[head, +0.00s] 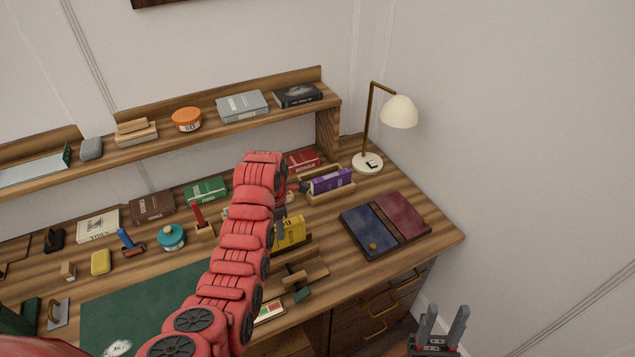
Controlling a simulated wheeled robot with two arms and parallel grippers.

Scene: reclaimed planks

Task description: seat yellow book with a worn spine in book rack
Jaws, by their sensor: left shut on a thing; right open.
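The yellow book (291,231) is near the middle of the desk, just right of my red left arm. My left gripper (281,229) is shut on it at its left end, and the arm hides part of the grip. A dark strip shows under the book; I cannot tell whether the book touches the desk. My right gripper (445,320) is open and empty at the bottom right, off the desk's front edge.
A blue and dark red folder-like panel (369,229) lies right of the yellow book. A lamp (367,162) stands behind it. A red book (303,160) is behind the rack. A wooden holder (304,267) sits in front. A shelf (222,127) runs above the desk's back.

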